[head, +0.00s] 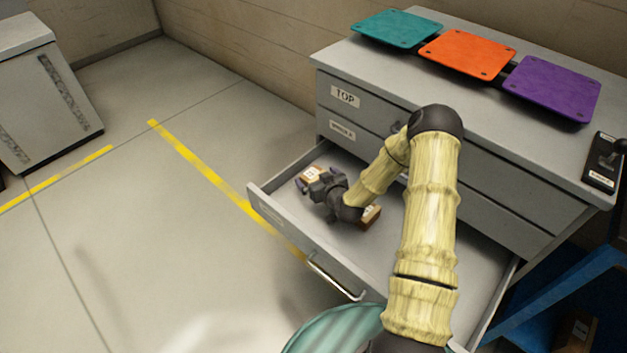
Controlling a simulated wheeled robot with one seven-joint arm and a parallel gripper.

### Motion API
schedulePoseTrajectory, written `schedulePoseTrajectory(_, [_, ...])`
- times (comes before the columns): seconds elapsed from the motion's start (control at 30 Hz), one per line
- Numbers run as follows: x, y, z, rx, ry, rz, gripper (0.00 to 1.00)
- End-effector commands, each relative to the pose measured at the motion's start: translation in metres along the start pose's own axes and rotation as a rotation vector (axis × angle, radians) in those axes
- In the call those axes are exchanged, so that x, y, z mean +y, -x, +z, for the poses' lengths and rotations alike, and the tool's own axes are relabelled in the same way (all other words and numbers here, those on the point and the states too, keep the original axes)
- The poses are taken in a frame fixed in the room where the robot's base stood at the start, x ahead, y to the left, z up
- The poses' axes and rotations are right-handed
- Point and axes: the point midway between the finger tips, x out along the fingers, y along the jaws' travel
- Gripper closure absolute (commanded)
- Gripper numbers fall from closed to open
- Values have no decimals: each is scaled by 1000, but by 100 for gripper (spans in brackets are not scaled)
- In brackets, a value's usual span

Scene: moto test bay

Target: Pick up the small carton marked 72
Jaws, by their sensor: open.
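Teal (397,28), orange (467,53) and purple (552,88) plates lie on top, beside a dark device (603,160). The drawer's front wall (300,243) is near my arm. Open floor lies left.

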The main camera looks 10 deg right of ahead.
Motion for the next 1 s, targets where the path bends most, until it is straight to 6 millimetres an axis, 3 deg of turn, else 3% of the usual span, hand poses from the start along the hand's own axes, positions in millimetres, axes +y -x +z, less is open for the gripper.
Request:
schedulePoseTrajectory(0.57, [-1, -6, 0, 0, 1, -2, 0])
schedulePoseTrajectory(0.6, [-1, -6, 0, 0, 1, -2, 2])
schedulePoseTrajectory(0.83, [-1, -6, 0, 0, 1, -2, 47])
schedulePoseTrajectory(1.0, [-1, -6, 0, 0, 1, -2, 49])
